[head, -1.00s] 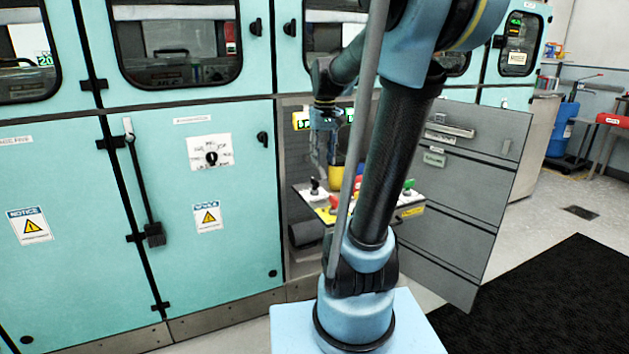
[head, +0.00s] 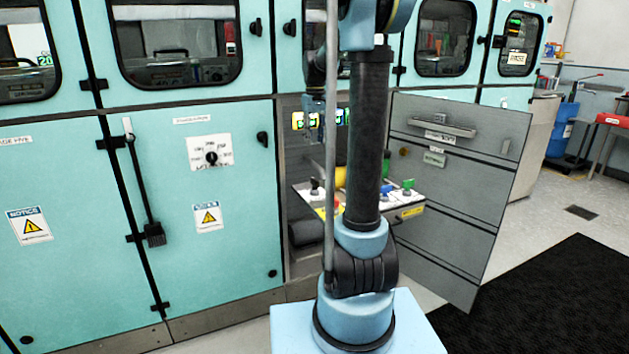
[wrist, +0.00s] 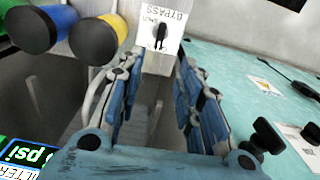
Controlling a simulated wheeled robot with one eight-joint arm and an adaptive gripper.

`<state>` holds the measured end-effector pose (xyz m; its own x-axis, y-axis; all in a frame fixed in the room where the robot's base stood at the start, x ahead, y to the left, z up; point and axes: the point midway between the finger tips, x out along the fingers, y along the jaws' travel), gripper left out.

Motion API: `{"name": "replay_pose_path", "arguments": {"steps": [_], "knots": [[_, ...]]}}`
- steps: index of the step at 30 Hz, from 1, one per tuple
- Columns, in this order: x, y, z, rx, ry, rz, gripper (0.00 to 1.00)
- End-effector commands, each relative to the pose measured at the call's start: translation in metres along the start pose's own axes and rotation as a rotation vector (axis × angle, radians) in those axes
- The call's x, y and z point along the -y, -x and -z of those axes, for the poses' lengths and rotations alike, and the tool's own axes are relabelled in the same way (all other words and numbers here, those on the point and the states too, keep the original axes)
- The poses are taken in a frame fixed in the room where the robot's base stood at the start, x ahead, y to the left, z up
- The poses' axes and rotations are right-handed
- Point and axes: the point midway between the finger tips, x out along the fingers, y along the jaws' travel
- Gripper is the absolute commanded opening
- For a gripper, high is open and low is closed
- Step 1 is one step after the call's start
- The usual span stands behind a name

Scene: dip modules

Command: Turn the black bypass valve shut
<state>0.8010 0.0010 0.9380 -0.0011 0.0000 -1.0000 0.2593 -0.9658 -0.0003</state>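The black bypass valve (wrist: 160,35) is a small black handle on a white plate marked BYPASS, at the top middle of the wrist view. In the head view the black valve (head: 315,186) stands at the left of the valve shelf (head: 300,190). My gripper (wrist: 158,62) is open and empty, its two fingers spread to either side of the line towards the valve. The fingers appear apart from the handle; the exact gap is hard to tell. In the head view my gripper (head: 312,132) hangs above the shelf, partly hidden by my arm.
Blue (wrist: 35,30) and yellow (wrist: 98,38) cylinders lie left of my fingers in the wrist view. A psi display (wrist: 25,155) sits below them. Blue (head: 390,193) and green (head: 407,186) valves stand right on the shelf. An open grey door (head: 460,200) flanks the bay.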

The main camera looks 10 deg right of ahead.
Motion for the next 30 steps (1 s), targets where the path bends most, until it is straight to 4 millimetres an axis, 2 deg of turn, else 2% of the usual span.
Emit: {"name": "replay_pose_path", "arguments": {"steps": [21, 30], "knots": [[0.001, -0.116, 0.0, 0.0, 0.0, 0.0, 0.33], [0.001, -0.155, 0.0, 0.0, 0.0, 0.0, 0.33]]}}
